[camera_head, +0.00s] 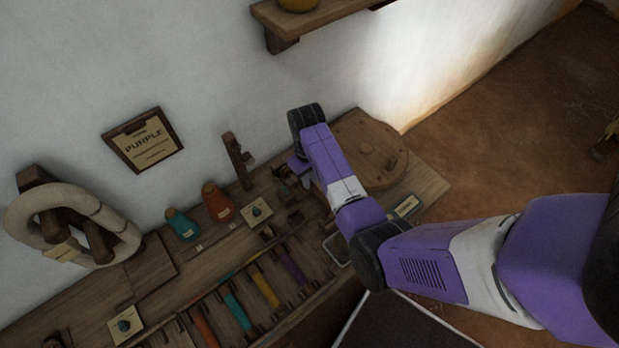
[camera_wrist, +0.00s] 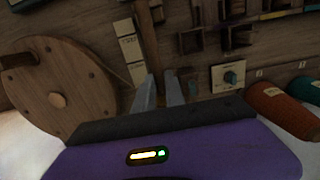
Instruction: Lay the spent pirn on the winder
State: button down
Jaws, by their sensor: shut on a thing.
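My gripper (camera_wrist: 162,86) reaches down over the bench, and its two pale fingers are close together in the wrist view. They are shut on a slim brown wooden piece (camera_wrist: 164,66), which looks like the spent pirn; its outline is hard to make out against the wood. The winder's round wooden wheel (camera_wrist: 62,85) with a knob is left of the fingers in the wrist view. In the head view the wheel (camera_head: 369,146) is to the right of my gripper (camera_head: 291,182), partly behind my arm. The held piece is too small to tell in the head view.
Orange (camera_head: 217,202) and teal (camera_head: 182,225) yarn cones stand along the wall. A rack holds several coloured pirns (camera_head: 264,288) at the bench front. An upright wooden post (camera_head: 236,160) stands near my gripper. A shelf (camera_head: 311,20) juts out above.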

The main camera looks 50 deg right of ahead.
jog(key=shift+w+a+f+b, duration=0.1)
jog(key=shift+f+b, duration=3.45)
jog(key=shift+f, duration=0.7)
jog(key=c, duration=1.3)
grip_release()
jog(key=o, duration=0.3)
notch_tip(320, 180, up, 8)
jog(key=p, duration=0.8)
jog(key=shift+r, duration=0.1)
